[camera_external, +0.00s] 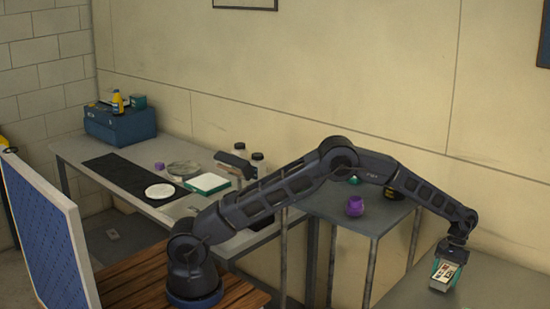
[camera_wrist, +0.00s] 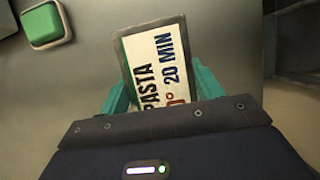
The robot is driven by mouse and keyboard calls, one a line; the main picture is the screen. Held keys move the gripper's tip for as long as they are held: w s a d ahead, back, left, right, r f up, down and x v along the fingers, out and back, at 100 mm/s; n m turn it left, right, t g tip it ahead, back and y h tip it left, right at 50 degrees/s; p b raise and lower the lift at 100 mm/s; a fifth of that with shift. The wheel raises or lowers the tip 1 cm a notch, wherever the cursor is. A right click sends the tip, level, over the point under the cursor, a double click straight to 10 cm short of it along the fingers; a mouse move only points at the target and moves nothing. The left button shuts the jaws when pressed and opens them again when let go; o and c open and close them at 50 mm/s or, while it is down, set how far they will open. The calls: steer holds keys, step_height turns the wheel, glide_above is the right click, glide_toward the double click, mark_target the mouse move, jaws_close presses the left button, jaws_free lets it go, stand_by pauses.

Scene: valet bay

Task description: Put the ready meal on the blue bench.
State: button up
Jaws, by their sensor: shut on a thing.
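The ready meal is a flat white and dark pack; in the wrist view the ready meal (camera_wrist: 158,55) reads "PASTA" and "20 MIN". My gripper (camera_wrist: 162,84) has its teal fingers on both sides of the pack and is shut on it. In the external view my gripper (camera_external: 446,269) points down at the lower right, with the ready meal (camera_external: 445,275) in it, over or at a grey worktop (camera_external: 400,294). I cannot tell whether the pack touches that top. No bench top looks clearly blue.
A middle stand holds a purple pot (camera_external: 355,206). The long left table (camera_external: 85,150) carries a blue toolbox (camera_external: 121,125), black mat, white disc and bottles. A blue pegboard (camera_external: 45,235) stands at left.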

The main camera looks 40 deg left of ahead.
steer(key=shift+f, duration=0.45)
steer(key=shift+f, duration=0.1)
steer(key=o, duration=1.2)
steer(key=shift+f, duration=0.1)
